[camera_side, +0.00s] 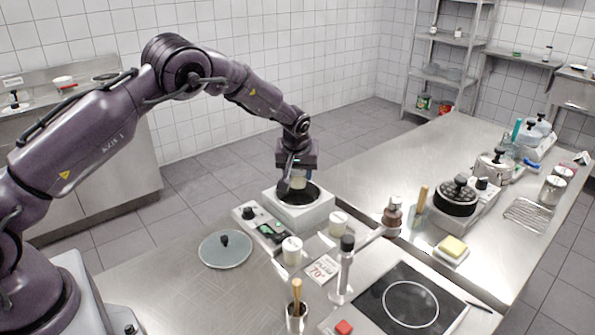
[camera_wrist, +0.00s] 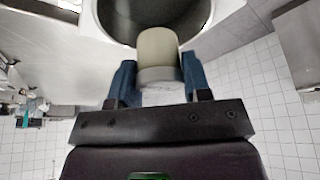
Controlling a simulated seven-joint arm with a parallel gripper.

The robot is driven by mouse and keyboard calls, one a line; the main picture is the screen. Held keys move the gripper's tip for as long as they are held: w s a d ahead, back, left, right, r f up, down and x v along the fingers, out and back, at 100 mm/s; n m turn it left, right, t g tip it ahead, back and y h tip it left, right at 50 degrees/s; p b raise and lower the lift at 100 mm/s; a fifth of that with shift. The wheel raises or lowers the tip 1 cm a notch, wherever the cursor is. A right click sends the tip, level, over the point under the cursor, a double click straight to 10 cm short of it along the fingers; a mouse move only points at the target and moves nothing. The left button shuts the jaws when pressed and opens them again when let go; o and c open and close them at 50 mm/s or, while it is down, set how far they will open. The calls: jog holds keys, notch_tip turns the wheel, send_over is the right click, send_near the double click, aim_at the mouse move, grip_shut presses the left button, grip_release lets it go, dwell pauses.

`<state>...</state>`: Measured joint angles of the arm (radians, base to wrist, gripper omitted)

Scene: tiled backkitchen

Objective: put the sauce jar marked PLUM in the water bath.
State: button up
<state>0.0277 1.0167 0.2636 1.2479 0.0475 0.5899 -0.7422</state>
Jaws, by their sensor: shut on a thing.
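My gripper (camera_side: 297,182) is shut on a sauce jar (camera_side: 300,181) with a pale body and a grey lid. The wrist view shows the jar (camera_wrist: 158,48) between my two blue fingers. I cannot read any label on the held jar. The jar is over the round opening of the white water bath (camera_side: 302,213); the bath's rim also shows in the wrist view (camera_wrist: 89,22). Two other pale jars stand on the counter in front of the bath, one at the left (camera_side: 292,252) and one at the right (camera_side: 338,224). Their labels are too small to read.
A round lid (camera_side: 225,252) with a black knob lies left of the bath's control box (camera_side: 262,229). A 70° card (camera_side: 322,269), an upright steel tool (camera_side: 345,268) and a dark hob (camera_side: 400,300) are in front. A pepper-mill-like bottle (camera_side: 392,216) stands right.

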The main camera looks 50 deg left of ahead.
jog(key=shift+f, duration=3.7)
jog(key=shift+f, duration=0.15)
jog(key=o, duration=1.2)
jog(key=shift+o, duration=0.7)
jog(key=shift+r, duration=5.8)
